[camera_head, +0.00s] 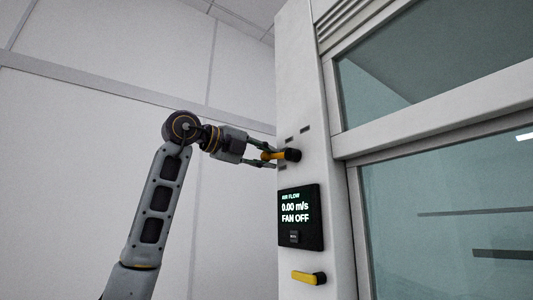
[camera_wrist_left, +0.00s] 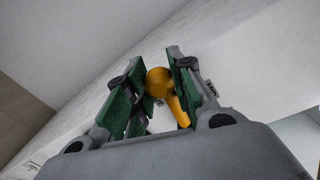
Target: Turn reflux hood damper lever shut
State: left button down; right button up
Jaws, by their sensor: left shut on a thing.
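The yellow damper lever (camera_head: 273,155) with a black hub (camera_head: 292,155) sits on the white hood post, above the airflow display. It lies nearly level, pointing left from its hub. My left gripper (camera_head: 268,155) reaches in from the left and is shut on the lever. In the left wrist view the lever's rounded yellow end (camera_wrist_left: 158,81) shows between the green finger pads of my left gripper (camera_wrist_left: 152,85). My right gripper is in neither view.
The display (camera_head: 300,217) reads air flow 0.00 m/s, fan off. A second yellow lever (camera_head: 308,278) sits below it. Small dark marks (camera_head: 304,130) surround the upper hub. The glass sash (camera_head: 450,220) fills the right side. A plain wall is behind my arm.

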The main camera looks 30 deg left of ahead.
pick_arm(q)
jog(key=shift+f+n+b, duration=0.45)
jog(key=shift+f+n, duration=0.4)
jog(key=shift+n, duration=0.25)
jog(key=c, duration=1.2)
grip_release()
jog(key=shift+o, duration=0.2)
jog(key=shift+a, duration=0.1)
jog(key=v, duration=1.2)
jog(key=shift+w+a+f, duration=0.1)
